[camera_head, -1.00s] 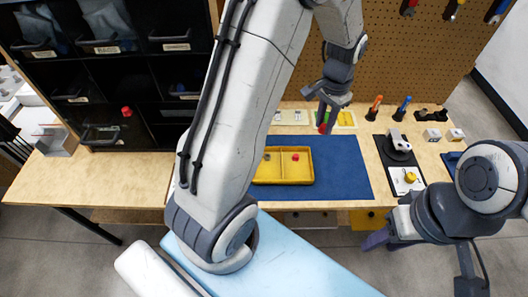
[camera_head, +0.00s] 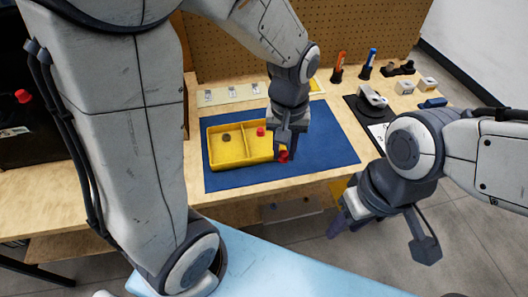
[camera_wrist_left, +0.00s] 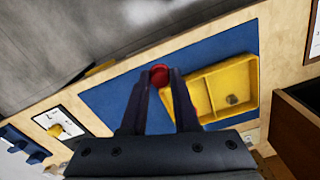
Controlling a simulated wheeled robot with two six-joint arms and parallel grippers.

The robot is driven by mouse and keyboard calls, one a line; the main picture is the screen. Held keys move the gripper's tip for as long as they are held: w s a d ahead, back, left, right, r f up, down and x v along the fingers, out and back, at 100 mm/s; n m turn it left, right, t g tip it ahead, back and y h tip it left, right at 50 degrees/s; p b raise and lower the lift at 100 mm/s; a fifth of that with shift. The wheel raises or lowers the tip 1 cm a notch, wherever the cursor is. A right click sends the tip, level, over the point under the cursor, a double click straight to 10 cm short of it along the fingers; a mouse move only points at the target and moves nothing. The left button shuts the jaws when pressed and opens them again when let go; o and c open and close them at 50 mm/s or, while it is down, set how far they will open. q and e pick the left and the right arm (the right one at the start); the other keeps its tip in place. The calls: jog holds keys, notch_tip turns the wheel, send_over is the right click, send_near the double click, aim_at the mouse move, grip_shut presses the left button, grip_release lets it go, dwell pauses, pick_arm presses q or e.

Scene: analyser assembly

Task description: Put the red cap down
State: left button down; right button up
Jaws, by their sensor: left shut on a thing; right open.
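My left gripper (camera_head: 287,143) is shut on a red cap (camera_head: 283,157), holding it at the right front corner of the yellow tray, over the blue mat. The cap also shows at the fingertips in the left wrist view (camera_wrist_left: 159,75). I cannot tell whether it touches the mat. The two-compartment yellow tray (camera_head: 236,160) lies on the blue mat (camera_head: 325,155). A second red piece (camera_head: 260,132) is in its right compartment and a small dark round piece (camera_head: 227,138) in its left. My right gripper (camera_head: 385,236) is open and empty in front of the table.
Orange (camera_head: 339,62) and blue (camera_head: 369,60) pen-like tools stand upright at the back right. A black board with a grey device (camera_head: 371,97) lies right of the mat. The mat right of the tray is clear. Black shelving is at the left, a pegboard behind.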

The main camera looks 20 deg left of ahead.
pick_arm(q)
send_over(266, 153)
notch_tip(266, 153, down, 7)
jog(key=shift+r, duration=0.1)
jog(key=shift+f, duration=0.35)
jog(key=shift+f+b, duration=0.3)
jog(key=shift+f, duration=1.45)
jog(key=shift+f, duration=0.2)
jog(key=c, duration=0.7)
grip_release()
jog(key=shift+o, duration=0.2)
